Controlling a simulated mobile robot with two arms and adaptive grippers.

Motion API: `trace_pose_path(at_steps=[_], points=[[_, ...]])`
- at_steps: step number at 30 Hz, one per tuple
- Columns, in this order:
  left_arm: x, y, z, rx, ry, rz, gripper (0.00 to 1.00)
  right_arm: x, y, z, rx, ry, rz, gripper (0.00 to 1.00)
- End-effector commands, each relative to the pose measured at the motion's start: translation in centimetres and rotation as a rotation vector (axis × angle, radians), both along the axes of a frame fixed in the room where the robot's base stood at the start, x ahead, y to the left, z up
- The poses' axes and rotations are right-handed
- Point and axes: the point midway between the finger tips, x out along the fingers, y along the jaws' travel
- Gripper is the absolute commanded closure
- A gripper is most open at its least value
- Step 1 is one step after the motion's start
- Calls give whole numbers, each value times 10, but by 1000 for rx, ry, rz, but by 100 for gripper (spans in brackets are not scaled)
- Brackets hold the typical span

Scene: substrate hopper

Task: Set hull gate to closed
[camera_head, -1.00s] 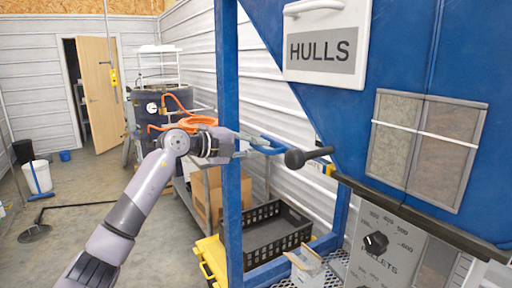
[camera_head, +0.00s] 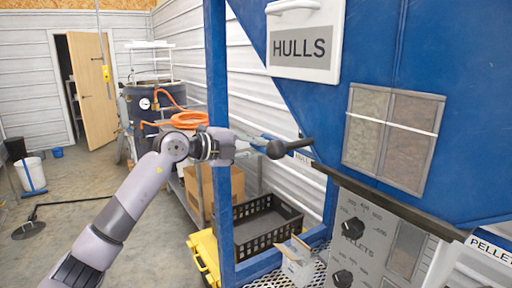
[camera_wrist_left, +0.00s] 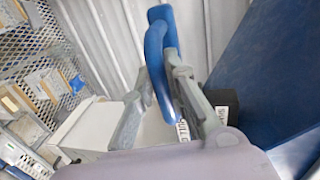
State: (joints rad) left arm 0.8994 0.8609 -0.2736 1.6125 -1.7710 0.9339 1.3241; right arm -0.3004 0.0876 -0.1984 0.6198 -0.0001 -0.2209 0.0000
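The hull gate handle (camera_head: 277,149) is a black lever with a round black knob, sticking out leftward from the sloped side of the blue hopper (camera_head: 425,110). My left gripper (camera_head: 262,142) reaches in from the left, in front of the blue post, with its blue fingertips close to the knob and partly hidden by it. In the left wrist view the blue fingertips (camera_wrist_left: 162,42) lie near each other, with no object clearly between them. A dark part (camera_wrist_left: 223,103), perhaps the handle, shows beside the right finger. Contact cannot be told. My right gripper is out of view.
The blue post (camera_head: 217,60) stands right behind my left wrist. A white HULLS sign (camera_head: 303,64) hangs above. A panel with black dials (camera_head: 395,235) is at lower right. A black crate (camera_head: 265,232) and a yellow item (camera_head: 203,255) sit below.

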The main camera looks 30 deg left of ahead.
Motion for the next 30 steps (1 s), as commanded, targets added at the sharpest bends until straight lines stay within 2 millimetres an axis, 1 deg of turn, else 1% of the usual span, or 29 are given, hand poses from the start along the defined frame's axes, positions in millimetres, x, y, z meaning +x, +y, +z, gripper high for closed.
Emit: trace_pose_path(at_steps=[1, 4, 9, 15, 18, 20, 23, 26, 30], points=[[0, -3, -5, 2, 10, -5, 84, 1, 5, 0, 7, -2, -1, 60], [0, -2, -4, 3, 8, -4, 77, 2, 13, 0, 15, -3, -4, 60], [0, -1, -3, 2, 4, -1, 67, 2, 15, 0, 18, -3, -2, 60], [0, 0, -2, 2, 2, 0, 67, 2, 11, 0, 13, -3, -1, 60], [-1, 1, -1, 3, 2, 1, 67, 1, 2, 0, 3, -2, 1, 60], [-3, 3, -1, 3, 1, 2, 67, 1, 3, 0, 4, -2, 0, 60], [-13, 10, 1, 4, 1, 4, 67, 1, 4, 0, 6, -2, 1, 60], [-31, 20, 5, 7, 3, 4, 67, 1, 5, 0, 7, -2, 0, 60], [-58, 37, 10, 8, 6, 4, 67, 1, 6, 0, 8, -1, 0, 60]])
